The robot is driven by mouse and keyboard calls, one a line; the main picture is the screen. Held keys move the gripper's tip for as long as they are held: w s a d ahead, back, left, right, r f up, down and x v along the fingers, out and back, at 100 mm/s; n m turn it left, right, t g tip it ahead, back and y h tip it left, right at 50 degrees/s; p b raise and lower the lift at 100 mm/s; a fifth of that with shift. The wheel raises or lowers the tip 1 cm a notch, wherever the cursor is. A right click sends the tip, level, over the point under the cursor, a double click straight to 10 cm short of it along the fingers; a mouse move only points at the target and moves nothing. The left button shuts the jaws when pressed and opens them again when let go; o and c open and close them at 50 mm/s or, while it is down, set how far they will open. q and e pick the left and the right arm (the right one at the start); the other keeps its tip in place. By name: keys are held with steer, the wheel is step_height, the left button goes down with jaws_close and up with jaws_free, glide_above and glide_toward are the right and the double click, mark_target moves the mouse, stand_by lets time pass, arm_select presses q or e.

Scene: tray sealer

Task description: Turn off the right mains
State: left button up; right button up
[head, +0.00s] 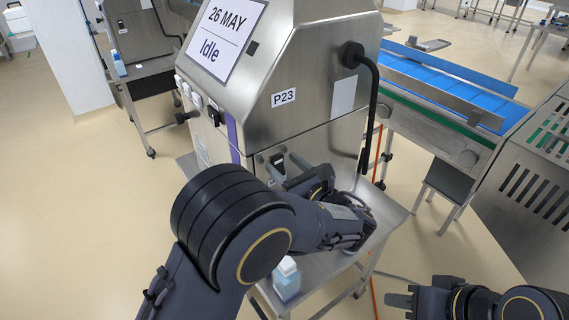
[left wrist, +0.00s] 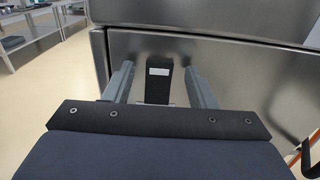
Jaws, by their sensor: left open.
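The steel machine (head: 315,95) carries a label P23 and a sign (head: 228,35) reading "26 MAY Idle". A black block with a white label, seemingly a mains switch (head: 277,161), is on its lower side panel; it also shows in the left wrist view (left wrist: 158,85). My left gripper (head: 286,170) is open, its two grey fingers one on each side of the black block in the left wrist view (left wrist: 160,88). I cannot tell whether they touch it. My right gripper (head: 400,297) is low at the right, away from the machine; its jaw opening is unclear.
A bottle with blue contents (head: 287,281) stands on the steel table (head: 330,268) below my left arm. A thick black cable (head: 373,95) hangs down the machine's right side. A blue conveyor (head: 450,85) is behind at right. The floor at left is clear.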

arm_select(q)
steer(key=shift+w+a, duration=0.2)
steer(key=shift+w, duration=0.1)
steer(key=c, duration=1)
steer(key=t+b, duration=0.1)
steer(key=f+t+y+b, duration=0.1)
steer(key=b, duration=0.1)
steer(key=shift+s+d+f+y, duration=0.15)
steer(key=shift+s+d+y, duration=0.05)
steer(key=shift+y, duration=0.1)
steer(key=shift+t, duration=0.4)
steer(key=shift+r, duration=0.2)
steer(key=o, duration=1)
